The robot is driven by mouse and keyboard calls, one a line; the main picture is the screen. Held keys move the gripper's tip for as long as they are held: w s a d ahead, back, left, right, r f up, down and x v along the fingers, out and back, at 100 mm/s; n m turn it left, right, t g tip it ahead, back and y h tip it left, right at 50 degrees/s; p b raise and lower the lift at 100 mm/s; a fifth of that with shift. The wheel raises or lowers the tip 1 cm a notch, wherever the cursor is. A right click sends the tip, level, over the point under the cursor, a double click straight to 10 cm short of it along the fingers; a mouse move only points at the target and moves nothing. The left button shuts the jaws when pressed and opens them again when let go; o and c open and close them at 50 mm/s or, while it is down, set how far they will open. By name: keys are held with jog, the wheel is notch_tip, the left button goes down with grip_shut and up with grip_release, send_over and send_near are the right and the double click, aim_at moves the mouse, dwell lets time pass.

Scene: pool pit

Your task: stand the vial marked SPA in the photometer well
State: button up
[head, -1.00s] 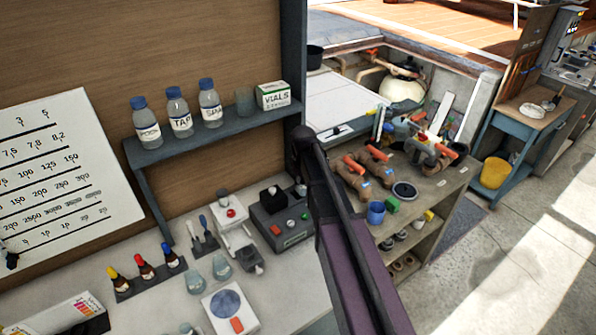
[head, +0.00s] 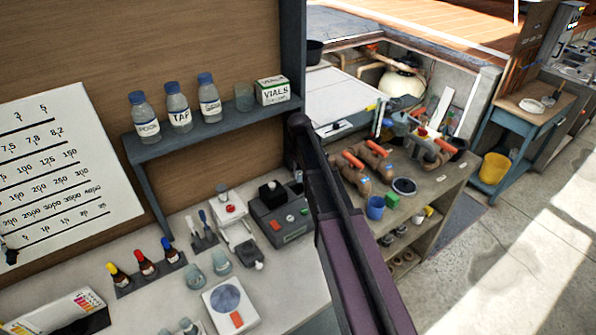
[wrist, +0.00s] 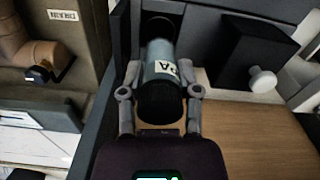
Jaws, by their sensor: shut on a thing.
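In the wrist view my gripper (wrist: 161,92) is shut on a grey-blue vial (wrist: 159,62) with a dark cap towards the camera. Its white label shows "PA"; the rest is turned away. A dark round opening (wrist: 160,27), seemingly the photometer well, lies just beyond the vial's far end. I cannot tell whether the vial's tip is inside it. In the head view the photometer (head: 263,228) is a dark grey box on the bench, with a black block on top. My arm hides most of the gripper's area there.
A black block (wrist: 250,48) with a white knob sits right of the vial. Bottles marked POOL (head: 147,128), TAP (head: 180,120) and SPA (head: 209,108) stand on the wall shelf (head: 215,128). Dropper bottles (head: 144,265) and glass cups (head: 221,262) occupy the bench left of the photometer.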

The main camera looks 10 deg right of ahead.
aim_at(299, 185)
jog(key=shift+f+b, duration=1.35)
jog(key=shift+f, duration=0.25)
jog(key=shift+f+b, duration=1.15)
jog(key=shift+b, duration=0.05)
jog(key=shift+f+b, duration=0.85)
jog(key=shift+s, duration=0.1)
jog(key=shift+s, duration=0.15)
jog(key=o, duration=1.1)
jog(key=shift+f, duration=0.1)
jog(key=shift+o, duration=0.2)
jog(key=shift+w+r, duration=0.2)
jog(key=shift+w, duration=0.05)
